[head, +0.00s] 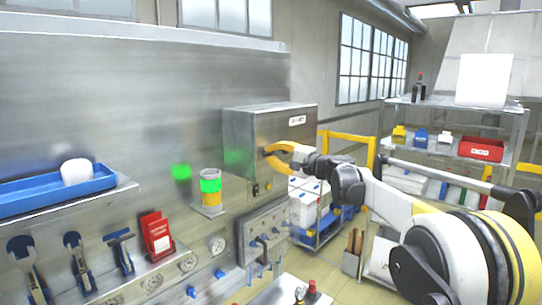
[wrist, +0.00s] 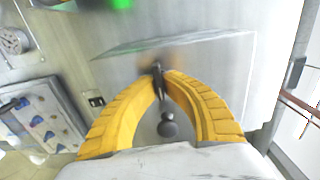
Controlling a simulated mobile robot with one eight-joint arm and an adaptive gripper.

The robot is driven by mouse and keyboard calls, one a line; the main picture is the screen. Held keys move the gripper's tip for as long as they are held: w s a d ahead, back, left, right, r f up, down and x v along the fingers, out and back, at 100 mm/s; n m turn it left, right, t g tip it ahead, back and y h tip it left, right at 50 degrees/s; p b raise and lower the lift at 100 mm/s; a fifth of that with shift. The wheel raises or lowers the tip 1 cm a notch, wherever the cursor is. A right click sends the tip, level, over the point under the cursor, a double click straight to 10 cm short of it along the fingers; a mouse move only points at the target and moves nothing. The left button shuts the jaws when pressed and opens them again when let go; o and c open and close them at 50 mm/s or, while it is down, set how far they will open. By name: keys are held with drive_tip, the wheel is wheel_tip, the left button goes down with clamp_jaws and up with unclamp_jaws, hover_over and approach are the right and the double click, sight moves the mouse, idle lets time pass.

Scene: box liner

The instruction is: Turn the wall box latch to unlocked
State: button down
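The wall box (head: 250,135) is a grey metal box on the steel wall, in the middle of the head view. Its front face (wrist: 205,65) fills much of the wrist view. The latch (wrist: 168,127) is a dark handle with a round knob on that face, and it lies between my yellow fingers. My gripper (head: 266,155) is at the box front. In the wrist view, the fingertips of my gripper (wrist: 162,74) close in on both sides of the latch's narrow part and appear to touch it. The latch is hidden by the fingers in the head view.
A cup with green and orange bands (head: 210,188) stands on a small wall shelf left of the box. A panel with knobs (head: 262,240) is below the box. A blue tray (head: 50,190) is at far left. A shelving rack (head: 455,108) stands at right.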

drive_tip(key=shift+r, duration=0.15)
idle(0.3)
drive_tip(key=c, duration=1.5)
unclamp_jaws()
drive_tip(key=shift+c, duration=0.2)
drive_tip(key=shift+a, duration=0.25)
drive_tip(key=shift+s+d, duration=0.2)
drive_tip(key=shift+d, duration=0.3)
drive_tip(key=v, duration=1.1)
drive_tip(key=shift+s, duration=0.1)
